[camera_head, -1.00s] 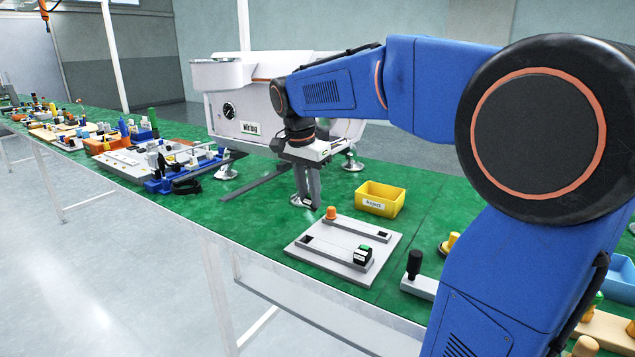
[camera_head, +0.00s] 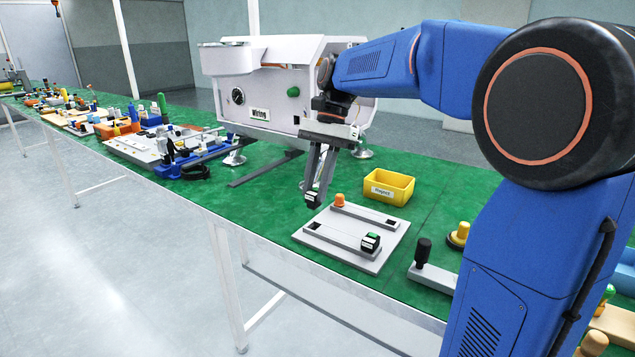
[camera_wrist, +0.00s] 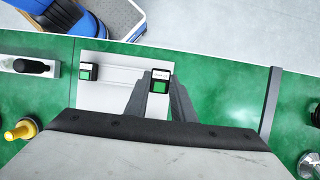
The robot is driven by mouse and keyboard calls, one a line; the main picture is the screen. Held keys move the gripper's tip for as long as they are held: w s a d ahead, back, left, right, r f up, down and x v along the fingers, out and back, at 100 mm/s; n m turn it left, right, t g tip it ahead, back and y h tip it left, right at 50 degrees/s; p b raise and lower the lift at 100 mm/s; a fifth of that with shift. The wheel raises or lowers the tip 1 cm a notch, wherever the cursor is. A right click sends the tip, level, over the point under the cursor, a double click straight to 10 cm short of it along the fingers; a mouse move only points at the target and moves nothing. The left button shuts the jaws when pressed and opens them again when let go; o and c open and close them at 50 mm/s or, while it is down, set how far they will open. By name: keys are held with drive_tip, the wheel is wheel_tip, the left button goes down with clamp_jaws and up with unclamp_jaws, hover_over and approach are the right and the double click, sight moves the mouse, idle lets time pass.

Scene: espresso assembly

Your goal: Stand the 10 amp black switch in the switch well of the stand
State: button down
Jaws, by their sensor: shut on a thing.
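My gripper (camera_head: 314,190) is shut on a black switch (camera_head: 313,201) with a green patch and a pale label; it also shows between the fingertips in the wrist view (camera_wrist: 160,82). The label is too small to read. The held switch is in the air near the left back side of the grey stand (camera_head: 350,259), left of the orange knob (camera_head: 339,200). A square dark opening (camera_head: 316,225) at the left end of the stand's front bar is empty. A similar green-marked black switch (camera_head: 371,242) stands at that bar's right end.
A yellow bin (camera_head: 389,187) stands behind the stand. A block with a black knob (camera_head: 423,254) is to its right. The white machine (camera_head: 280,90) stands behind my gripper. A dark flat bar (camera_head: 266,168) lies on the green table to the left.

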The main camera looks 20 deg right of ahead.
drive_tip(key=shift+f, duration=2)
drive_tip(key=shift+f, duration=1.35)
idle(1.6)
drive_tip(key=c, duration=1.4)
unclamp_jaws()
drive_tip(key=shift+c, duration=0.2)
drive_tip(key=shift+r, duration=0.1)
drive_tip(key=shift+v, duration=2.9)
